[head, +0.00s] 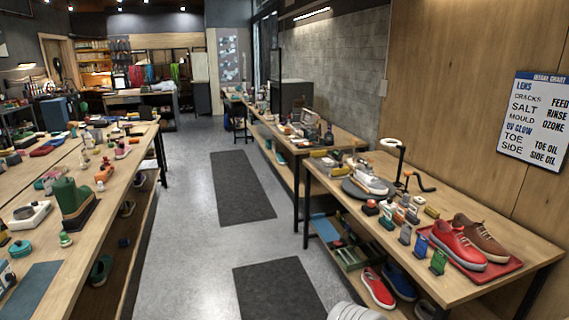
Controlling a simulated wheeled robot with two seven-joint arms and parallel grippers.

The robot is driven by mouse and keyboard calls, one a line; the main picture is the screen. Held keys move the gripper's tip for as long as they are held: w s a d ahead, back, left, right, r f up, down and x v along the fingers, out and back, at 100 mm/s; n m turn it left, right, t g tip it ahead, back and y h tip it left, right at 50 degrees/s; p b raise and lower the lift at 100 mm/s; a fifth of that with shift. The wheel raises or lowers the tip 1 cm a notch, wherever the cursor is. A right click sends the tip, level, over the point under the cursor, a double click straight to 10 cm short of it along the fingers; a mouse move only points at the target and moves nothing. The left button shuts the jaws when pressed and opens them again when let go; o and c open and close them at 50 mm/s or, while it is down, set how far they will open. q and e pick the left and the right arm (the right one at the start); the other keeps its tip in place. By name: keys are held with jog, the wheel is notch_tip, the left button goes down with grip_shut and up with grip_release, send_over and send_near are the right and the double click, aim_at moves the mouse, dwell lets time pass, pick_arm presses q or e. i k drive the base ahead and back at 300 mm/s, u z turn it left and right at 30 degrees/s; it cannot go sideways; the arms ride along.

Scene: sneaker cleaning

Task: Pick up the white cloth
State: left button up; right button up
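I cannot make out a white cloth anywhere in the head view. Many items on the tables are too small to tell apart. The right workbench (477,283) holds a red sneaker (457,246) and a brown sneaker (481,235) side by side on a red tray (507,267). A white sneaker (370,181) sits on a round grey stand farther back on the same bench. Neither of my grippers is in view.
Several small bottles and blocks crowd the right workbench, near a black lamp (400,165). Its lower shelf holds another red shoe (377,287). A long cluttered table (92,238) stands left. Between them the grey floor has dark mats (240,185) and is open.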

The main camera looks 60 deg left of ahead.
aim_at(327, 161)
jog(key=u, duration=1.65)
